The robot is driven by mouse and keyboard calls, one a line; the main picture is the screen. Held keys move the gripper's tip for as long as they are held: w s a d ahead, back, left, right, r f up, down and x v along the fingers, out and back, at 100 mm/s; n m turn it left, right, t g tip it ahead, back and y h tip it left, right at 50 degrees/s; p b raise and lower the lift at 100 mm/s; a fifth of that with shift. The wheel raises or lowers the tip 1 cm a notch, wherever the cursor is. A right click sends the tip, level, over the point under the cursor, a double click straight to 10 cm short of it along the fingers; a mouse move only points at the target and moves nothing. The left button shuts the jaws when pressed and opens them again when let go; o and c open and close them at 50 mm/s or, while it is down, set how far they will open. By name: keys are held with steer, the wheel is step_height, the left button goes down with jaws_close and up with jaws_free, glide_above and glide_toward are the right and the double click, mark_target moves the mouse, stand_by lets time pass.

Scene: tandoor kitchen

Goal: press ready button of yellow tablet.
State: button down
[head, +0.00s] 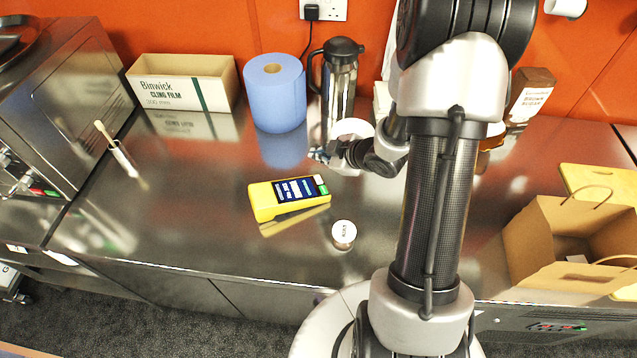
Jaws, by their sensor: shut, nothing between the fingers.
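The yellow tablet (262,202) lies on the steel counter left of my arm. Its dark screen faces up and shows several pale lines of text. A small green patch sits at the screen's right end, with a white and orange patch beside it; I cannot read any label. My gripper (318,155) is above the counter, behind and to the right of the tablet, apart from it. Its fingers point left and are shut and empty. My arm hides part of the counter to the right.
A small white-topped jar (344,233) stands just right of the tablet. Behind are a blue paper roll (274,95), a steel flask (340,85) and a cling film box (180,82). A paper bag (545,245) stands at right. The counter (180,215) left of the tablet is clear.

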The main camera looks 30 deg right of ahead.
mark_target(318, 181)
steer(key=f+b, duration=0.1)
steer(key=f, duration=0.1)
steer(key=f+b, duration=0.1)
steer(key=b, duration=0.1)
steer(key=f+b, duration=0.1)
steer(key=f, duration=0.1)
steer(key=shift+w+a+f, duration=0.1)
steer(key=shift+a+f, duration=0.25)
steer(key=shift+a, duration=0.05)
steer(key=shift+f+b, duration=0.1)
steer(key=shift+b, duration=0.25)
stand_by(0.6)
steer(key=shift+f, duration=0.3)
steer(key=shift+a+f+b, duration=0.1)
steer(key=shift+f+b, duration=0.3)
steer(key=shift+b, duration=0.25)
steer(key=shift+r, duration=0.1)
stand_by(0.5)
steer(key=shift+r+p, duration=0.75)
steer(key=shift+p, duration=0.1)
steer(key=r+p, duration=0.3)
steer(key=d+r+p, duration=0.1)
steer(key=r, duration=0.1)
steer(key=shift+p, duration=0.4)
